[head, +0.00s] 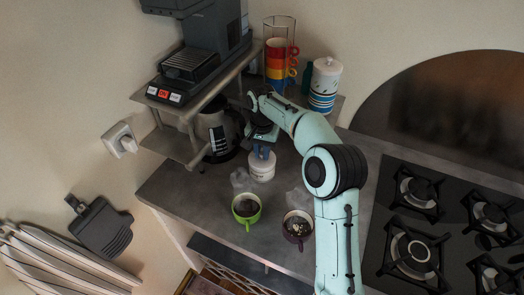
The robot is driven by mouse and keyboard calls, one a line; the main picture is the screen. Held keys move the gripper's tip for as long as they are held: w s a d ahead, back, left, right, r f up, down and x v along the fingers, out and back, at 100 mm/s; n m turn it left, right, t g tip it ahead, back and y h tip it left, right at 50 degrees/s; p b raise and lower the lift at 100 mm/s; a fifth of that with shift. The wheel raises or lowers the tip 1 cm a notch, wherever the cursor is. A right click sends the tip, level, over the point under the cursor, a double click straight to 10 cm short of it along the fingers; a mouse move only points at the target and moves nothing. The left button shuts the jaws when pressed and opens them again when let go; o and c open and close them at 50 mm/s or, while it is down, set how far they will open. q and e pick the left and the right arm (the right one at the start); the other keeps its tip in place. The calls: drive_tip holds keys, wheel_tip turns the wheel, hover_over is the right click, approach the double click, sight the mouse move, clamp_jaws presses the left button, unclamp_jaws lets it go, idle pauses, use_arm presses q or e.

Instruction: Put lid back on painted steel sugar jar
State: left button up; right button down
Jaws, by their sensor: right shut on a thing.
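The sugar jar (262,173) is a small white round jar standing on the grey counter, behind the two mugs. My right gripper (262,153) reaches in from the right and points down at the top of the jar. Its blue fingers are shut on the lid, a pale piece at the jar's top that the fingers largely hide. I cannot tell whether the lid rests on the rim or is slightly apart from it. My left gripper is not in view.
A green mug (246,207) and a dark purple mug (297,227) stand in front of the jar. A kettle (217,132) stands behind left, under a coffee machine (205,50) on a shelf. Stacked cups (276,68) and a striped canister (324,84) stand behind. A gas hob (440,225) is at right.

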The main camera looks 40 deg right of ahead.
idle(0.3)
drive_tip(key=shift+c, duration=2.4)
unclamp_jaws()
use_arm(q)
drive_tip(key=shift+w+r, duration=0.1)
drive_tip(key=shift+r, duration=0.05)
use_arm(e)
drive_tip(key=shift+r, duration=0.1)
drive_tip(key=shift+r+p, duration=1.1)
drive_tip(key=shift+r, duration=1.15)
drive_tip(key=shift+w+r, duration=0.1)
drive_tip(key=shift+r, duration=1.05)
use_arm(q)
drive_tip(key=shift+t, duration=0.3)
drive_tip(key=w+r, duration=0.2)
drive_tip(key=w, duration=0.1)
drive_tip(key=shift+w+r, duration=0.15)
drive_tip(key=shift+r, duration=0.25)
